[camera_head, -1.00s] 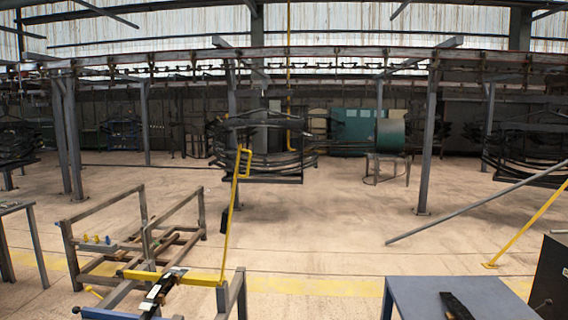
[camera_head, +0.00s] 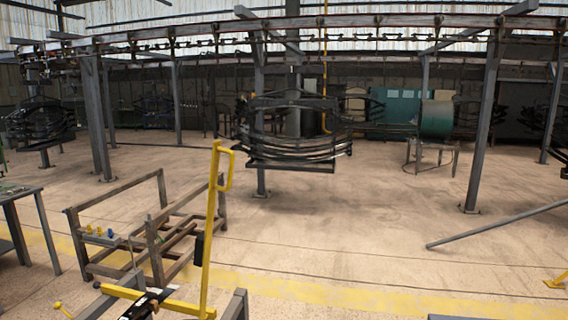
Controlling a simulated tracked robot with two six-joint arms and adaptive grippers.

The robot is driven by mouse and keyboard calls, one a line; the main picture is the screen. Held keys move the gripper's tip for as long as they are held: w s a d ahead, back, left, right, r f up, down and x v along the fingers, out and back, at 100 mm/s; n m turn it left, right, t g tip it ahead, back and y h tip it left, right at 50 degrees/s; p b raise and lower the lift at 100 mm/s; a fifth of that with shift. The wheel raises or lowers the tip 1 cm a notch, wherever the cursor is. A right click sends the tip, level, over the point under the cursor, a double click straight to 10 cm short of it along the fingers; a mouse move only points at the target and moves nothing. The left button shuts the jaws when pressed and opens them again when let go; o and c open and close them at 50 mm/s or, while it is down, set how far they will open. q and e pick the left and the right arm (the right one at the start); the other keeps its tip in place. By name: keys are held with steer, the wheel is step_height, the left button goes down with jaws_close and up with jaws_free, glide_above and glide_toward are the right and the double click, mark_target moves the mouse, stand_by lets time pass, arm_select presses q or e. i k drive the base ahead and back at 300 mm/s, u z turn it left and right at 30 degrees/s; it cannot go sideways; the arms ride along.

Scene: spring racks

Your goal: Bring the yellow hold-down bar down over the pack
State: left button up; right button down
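The yellow hold-down bar (camera_head: 209,235) stands nearly upright at the bottom middle, leaning slightly, with a loop handle (camera_head: 226,170) at its top. A dark block (camera_head: 199,248) hangs beside its lower half. A level yellow bar (camera_head: 122,291) runs across its foot.
A brown metal frame (camera_head: 160,240) with small yellow and blue knobs stands left of the bar. A dark table (camera_head: 14,197) is at the left edge. Racks of dark springs (camera_head: 293,135) hang behind. Steel posts (camera_head: 483,130) flank open floor at the middle and right.

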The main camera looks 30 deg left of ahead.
mark_target(204, 240)
steer(key=u, duration=0.4)
steer(key=i, duration=1.4)
steer(key=u, duration=0.65)
steer(key=k, duration=0.8)
steer(key=u, duration=0.15)
steer(key=i, duration=0.85)
steer(key=z, duration=0.05)
